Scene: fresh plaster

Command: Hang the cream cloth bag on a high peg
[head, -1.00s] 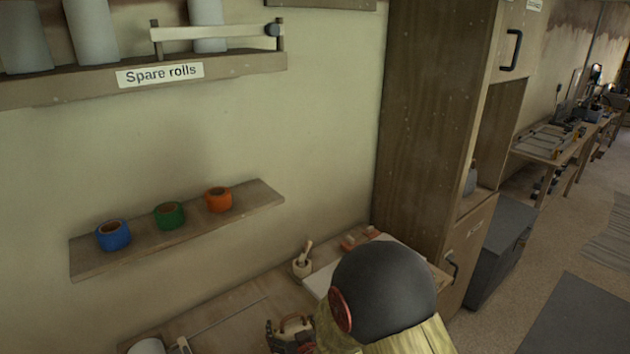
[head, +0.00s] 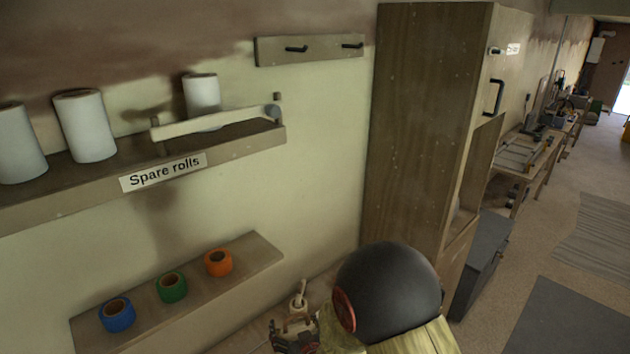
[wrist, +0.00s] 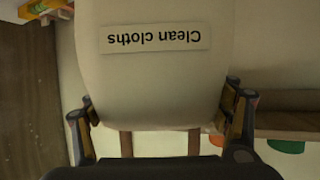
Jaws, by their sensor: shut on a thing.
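The cream cloth bag (wrist: 150,75) fills the middle of the wrist view, with an upside-down "Clean cloths" label and two brown straps. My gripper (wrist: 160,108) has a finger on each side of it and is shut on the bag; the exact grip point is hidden. In the head view my gripper (head: 296,338) is at the bottom edge, below the small shelf's right end, and the bag is not clearly visible there. A wooden rail (head: 274,56) with two dark pegs (head: 297,48) is high on the wall, well above my gripper.
A "Spare rolls" shelf (head: 225,143) with white rolls and a front bar is left of and below the rail. A lower shelf (head: 250,251) holds blue, green and orange rolls. A tall wooden cabinet (head: 420,130) stands to the right. The wall below the rail is bare.

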